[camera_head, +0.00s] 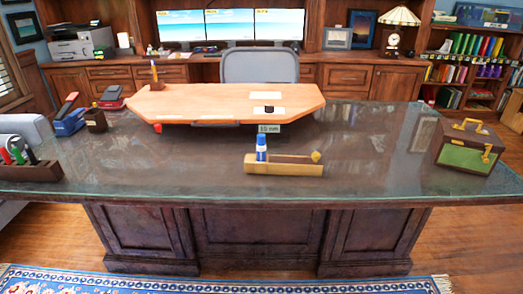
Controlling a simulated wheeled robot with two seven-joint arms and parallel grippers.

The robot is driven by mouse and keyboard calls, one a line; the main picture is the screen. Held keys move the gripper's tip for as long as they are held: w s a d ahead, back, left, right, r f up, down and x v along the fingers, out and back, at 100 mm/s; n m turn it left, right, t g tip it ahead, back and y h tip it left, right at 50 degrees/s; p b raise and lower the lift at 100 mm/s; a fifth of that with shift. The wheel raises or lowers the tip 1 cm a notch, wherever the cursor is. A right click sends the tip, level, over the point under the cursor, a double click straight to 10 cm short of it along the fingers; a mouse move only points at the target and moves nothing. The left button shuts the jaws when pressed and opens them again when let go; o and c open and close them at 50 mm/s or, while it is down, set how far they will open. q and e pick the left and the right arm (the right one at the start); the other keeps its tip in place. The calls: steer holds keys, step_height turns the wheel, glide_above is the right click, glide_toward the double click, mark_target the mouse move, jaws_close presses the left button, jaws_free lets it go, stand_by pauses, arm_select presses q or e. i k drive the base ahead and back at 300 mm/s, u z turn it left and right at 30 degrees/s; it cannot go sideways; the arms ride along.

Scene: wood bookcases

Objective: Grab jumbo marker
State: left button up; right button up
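No object is clearly labelled as the jumbo marker. Thick markers with red, green and dark caps (17,151) stand tilted in a dark wooden holder (32,174) at the desk's left edge. A blue-and-white cylinder (261,148), perhaps a marker or a glue stick, stands upright at a light wooden holder (284,168) near the desk's front middle. A small yellow knob (316,156) shows at that holder's right end. Neither of my grippers is in view.
The large glass-topped desk (190,165) has a raised wooden board (215,103) at its back middle. A stapler (69,121) is at left and a green-and-brown box (467,146) at right. A grey chair (259,66) stands behind.

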mark_target(260, 151)
steer(key=u, duration=0.35)
steer(key=k, duration=0.45)
steer(key=u, duration=0.9)
steer(key=i, duration=1.1)
steer(key=z, duration=0.8)
